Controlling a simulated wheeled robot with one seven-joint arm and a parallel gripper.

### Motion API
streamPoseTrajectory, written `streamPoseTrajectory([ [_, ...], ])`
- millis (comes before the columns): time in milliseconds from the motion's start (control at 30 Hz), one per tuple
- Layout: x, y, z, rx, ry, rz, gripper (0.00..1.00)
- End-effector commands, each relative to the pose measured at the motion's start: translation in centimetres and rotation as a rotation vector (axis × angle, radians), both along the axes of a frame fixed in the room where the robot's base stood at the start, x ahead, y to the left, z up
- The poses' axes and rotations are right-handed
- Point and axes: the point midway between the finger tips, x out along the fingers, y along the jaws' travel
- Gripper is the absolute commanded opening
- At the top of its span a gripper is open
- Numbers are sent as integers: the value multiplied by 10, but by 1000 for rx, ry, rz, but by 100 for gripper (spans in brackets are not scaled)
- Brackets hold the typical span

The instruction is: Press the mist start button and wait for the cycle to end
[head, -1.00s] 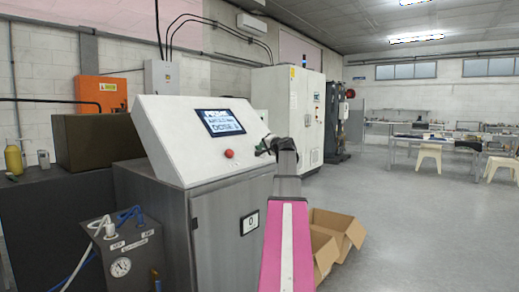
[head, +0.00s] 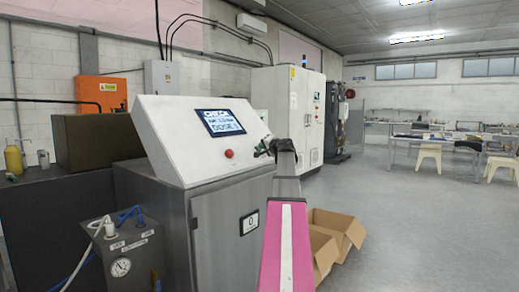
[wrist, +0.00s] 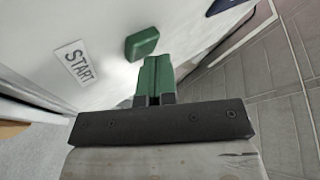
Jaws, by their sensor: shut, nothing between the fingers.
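The washer (head: 160,130) is a grey cabinet with a white sloped console. Its screen (head: 220,122) shows lines of text, the lowest reading "DOSE" and a character I cannot make out. A red button (head: 229,154) sits below the screen. In the wrist view a green button (wrist: 142,43) stands out from the white panel, near a label reading START (wrist: 77,63). My gripper (wrist: 155,62) has its green fingers together, with nothing between them. Its tips are close to the green button, below and right of it in the picture; I cannot tell if they touch. It also shows beside the console's right edge (head: 262,149).
Open cardboard boxes (head: 335,240) lie on the floor right of the washer. A small unit with a gauge (head: 121,267) and tubes stands at the front left. A white cabinet (head: 287,112) stands behind. The floor to the right is open.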

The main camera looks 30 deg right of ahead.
Motion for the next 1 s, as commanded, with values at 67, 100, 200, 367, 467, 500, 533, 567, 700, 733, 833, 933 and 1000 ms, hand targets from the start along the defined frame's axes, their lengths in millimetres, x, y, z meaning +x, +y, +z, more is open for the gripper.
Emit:
streamPoseTrajectory([
  [67, 0, 0, 0, 0, 0, 1, 0],
  [100, -1, 0, 1, 0, 0, 1, 0],
  [200, -3, -1, 3, 0, 0, 0, 0],
  [367, -8, -3, 8, 0, 0, -1, 0],
  [467, -11, -5, 11, 1, 0, 0, 0],
  [500, -12, -5, 12, 1, 0, 0, 0],
  [533, -12, -5, 12, 1, 1, -1, 0],
  [567, -12, -5, 13, 1, 1, -1, 0],
  [700, -12, -5, 13, 1, 0, 0, 0],
  [733, -12, -5, 13, 1, 0, 0, 0],
  [833, -12, -5, 13, 0, 0, 0, 0],
  [933, -14, -6, 15, 0, 0, 0, 0],
  [1000, -17, -7, 18, 0, 0, 0, 0],
])
